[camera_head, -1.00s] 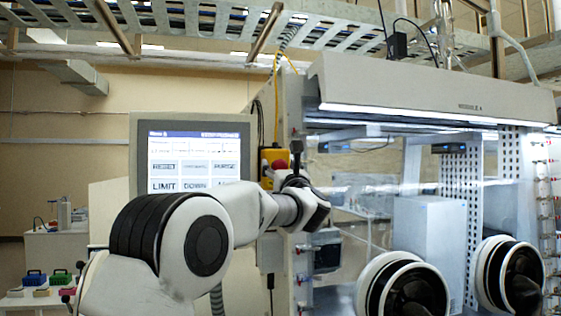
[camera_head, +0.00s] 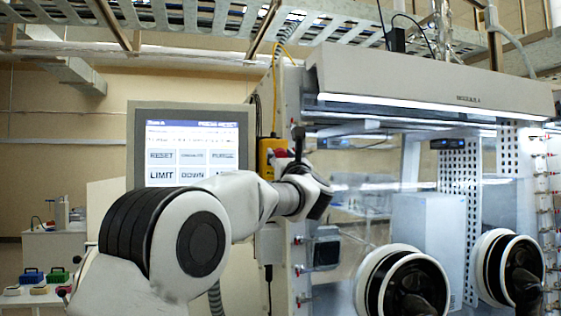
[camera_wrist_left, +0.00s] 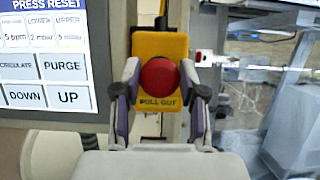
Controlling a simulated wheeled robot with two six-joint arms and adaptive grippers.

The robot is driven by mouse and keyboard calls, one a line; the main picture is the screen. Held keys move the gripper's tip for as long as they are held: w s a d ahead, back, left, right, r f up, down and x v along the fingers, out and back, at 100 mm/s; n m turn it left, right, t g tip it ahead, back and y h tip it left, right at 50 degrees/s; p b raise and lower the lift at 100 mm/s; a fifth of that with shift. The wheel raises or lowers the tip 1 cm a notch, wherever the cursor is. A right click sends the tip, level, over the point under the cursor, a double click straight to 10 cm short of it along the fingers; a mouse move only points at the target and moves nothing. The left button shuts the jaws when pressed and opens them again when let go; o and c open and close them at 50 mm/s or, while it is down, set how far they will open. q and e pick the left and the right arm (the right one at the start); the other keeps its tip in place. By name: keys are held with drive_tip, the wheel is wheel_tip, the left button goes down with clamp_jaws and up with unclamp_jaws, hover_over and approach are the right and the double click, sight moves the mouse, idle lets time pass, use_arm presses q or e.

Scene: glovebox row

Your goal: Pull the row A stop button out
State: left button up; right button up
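The stop button is a round red knob (camera_wrist_left: 159,78) on a yellow box (camera_wrist_left: 158,44) labelled "PULL OUT". The yellow box also shows in the head view (camera_head: 266,158), where my wrist partly covers the button. My left gripper (camera_wrist_left: 160,70) faces the box, with one finger on each side of the red knob. The fingers look apart and the knob sits between them; I see no clear contact. My right gripper is in neither view.
A control screen (camera_head: 190,148) stands left of the yellow box. The glovebox (camera_head: 430,85), with round glove ports (camera_head: 404,284), is to the right. A small grey box (camera_head: 325,247) is mounted below my wrist. Cables hang above the yellow box.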

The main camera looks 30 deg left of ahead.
use_arm(q)
drive_tip(key=o, duration=0.4)
drive_tip(key=shift+f, duration=0.15)
drive_tip(key=shift+s+d, duration=0.1)
drive_tip(key=shift+d, duration=0.1)
drive_tip(key=shift+s+d+f, duration=0.1)
drive_tip(key=shift+s+d, duration=0.15)
drive_tip(key=shift+d, duration=0.05)
drive_tip(key=v, duration=1.1)
